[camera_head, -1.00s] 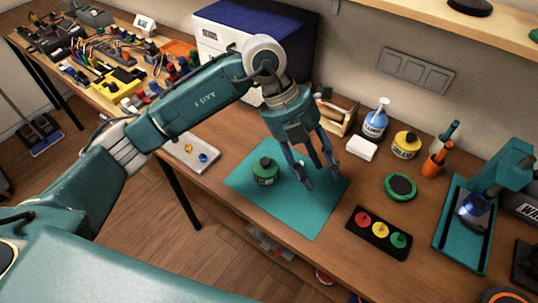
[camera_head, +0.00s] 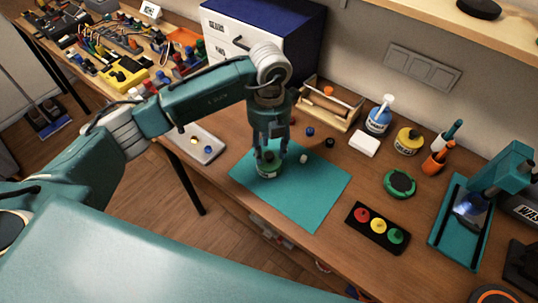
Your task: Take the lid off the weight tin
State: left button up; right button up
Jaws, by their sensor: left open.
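A green tin (camera_head: 268,172) with a pale label and a dark top stands upright on the teal mat (camera_head: 312,195). I take it to be the weight tin. My left gripper (camera_head: 269,157) points straight down over it, fingers open on either side of its top. The fingers partly hide the lid, and I cannot tell whether they touch it. My right gripper is not in view.
A small pale piece (camera_head: 304,158) lies on the mat. A black tray (camera_head: 377,229) with coloured knobs lies right. The mat's front is clear.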

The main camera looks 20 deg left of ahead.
pick_arm(q)
jog(key=shift+f, duration=1.05)
grip_shut()
jog(key=shift+r, duration=0.15)
